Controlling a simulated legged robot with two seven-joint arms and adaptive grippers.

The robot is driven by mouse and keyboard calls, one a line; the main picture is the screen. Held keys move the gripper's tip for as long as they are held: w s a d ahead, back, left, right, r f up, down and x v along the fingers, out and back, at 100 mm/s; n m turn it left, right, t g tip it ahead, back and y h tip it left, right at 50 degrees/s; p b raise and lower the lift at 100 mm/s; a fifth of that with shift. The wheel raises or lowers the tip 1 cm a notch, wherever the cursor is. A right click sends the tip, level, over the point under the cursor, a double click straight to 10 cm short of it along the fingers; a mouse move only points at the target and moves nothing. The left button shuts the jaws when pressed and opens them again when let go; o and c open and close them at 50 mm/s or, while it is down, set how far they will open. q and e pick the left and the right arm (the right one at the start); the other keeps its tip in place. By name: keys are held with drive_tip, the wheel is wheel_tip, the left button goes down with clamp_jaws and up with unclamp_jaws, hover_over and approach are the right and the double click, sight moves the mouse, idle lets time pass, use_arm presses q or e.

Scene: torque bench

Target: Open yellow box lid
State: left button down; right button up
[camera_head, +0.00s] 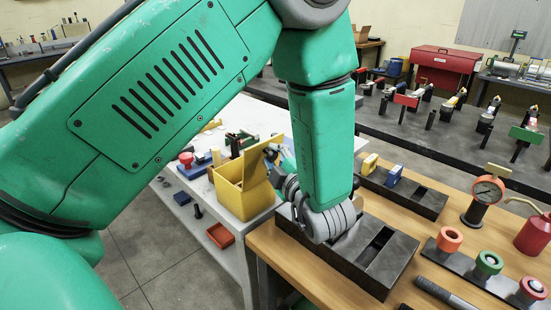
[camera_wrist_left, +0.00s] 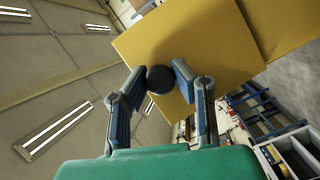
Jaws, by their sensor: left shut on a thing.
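The yellow box (camera_head: 243,200) stands at the right end of the white bench in the head view. Its yellow lid (camera_head: 256,160) is raised and tilted up above the box body. In the left wrist view the lid is a broad yellow panel (camera_wrist_left: 205,40) with a round black knob (camera_wrist_left: 160,80). My left gripper (camera_head: 273,160) is at the lid's right side, partly hidden by my forearm. In the left wrist view its two fingers (camera_wrist_left: 159,72) are shut on the black knob. My right gripper is not in view.
A dark slotted tray (camera_head: 375,265) lies on the wooden table just below my left wrist. A red bin (camera_head: 220,235) sits below the yellow box. A gauge (camera_head: 486,195) and coloured ring parts (camera_head: 449,238) stand to the right.

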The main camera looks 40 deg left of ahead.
use_arm(q)
drive_tip(key=c, duration=1.3)
unclamp_jaws()
drive_tip(key=shift+s+d+r, duration=0.15)
drive_tip(key=shift+d, duration=0.05)
drive_tip(key=shift+d, duration=0.15)
drive_tip(key=v, duration=1.2)
